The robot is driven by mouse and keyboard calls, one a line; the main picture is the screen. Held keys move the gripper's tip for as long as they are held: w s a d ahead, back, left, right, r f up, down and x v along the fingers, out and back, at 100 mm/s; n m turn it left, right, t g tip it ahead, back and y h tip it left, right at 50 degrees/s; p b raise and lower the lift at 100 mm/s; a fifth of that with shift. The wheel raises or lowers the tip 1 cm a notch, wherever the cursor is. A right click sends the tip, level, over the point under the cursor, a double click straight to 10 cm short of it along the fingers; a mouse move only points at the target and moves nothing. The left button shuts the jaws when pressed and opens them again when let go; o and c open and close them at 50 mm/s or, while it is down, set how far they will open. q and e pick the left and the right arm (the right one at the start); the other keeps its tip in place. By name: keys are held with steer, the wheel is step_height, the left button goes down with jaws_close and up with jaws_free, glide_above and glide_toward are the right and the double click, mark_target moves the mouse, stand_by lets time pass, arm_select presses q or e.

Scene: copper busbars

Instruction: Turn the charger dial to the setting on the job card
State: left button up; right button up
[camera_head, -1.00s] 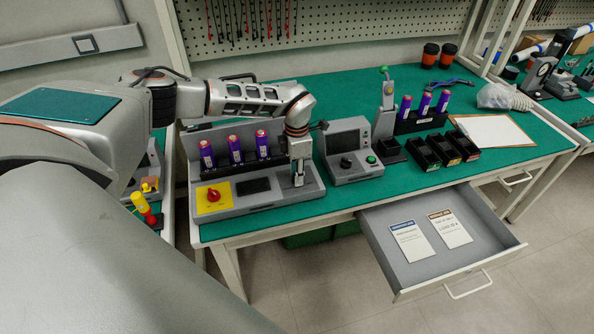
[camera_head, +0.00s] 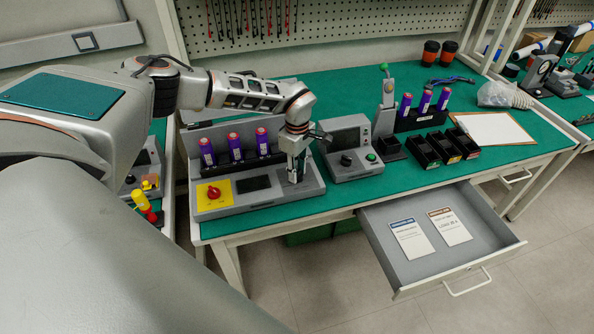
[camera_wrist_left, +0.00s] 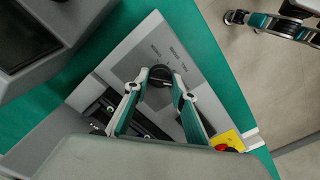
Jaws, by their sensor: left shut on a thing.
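The charger (camera_head: 262,203) is a long grey unit on the green bench, with batteries in its back row. My right gripper (camera_wrist_left: 272,22) shows at the wrist view's upper right.
A red knob on a yellow plate (camera_head: 213,193) sits at the charger's left end. A grey instrument (camera_head: 350,148) stands close on its right. Black bins (camera_head: 440,150) and a clipboard (camera_head: 493,129) lie farther right. The open drawer (camera_head: 400,280) juts out in front.

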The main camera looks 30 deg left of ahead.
arm_select(q)
steer(key=shift+m, duration=0.8)
steer(key=o, duration=1.1)
step_height(320, 180, up, 12)
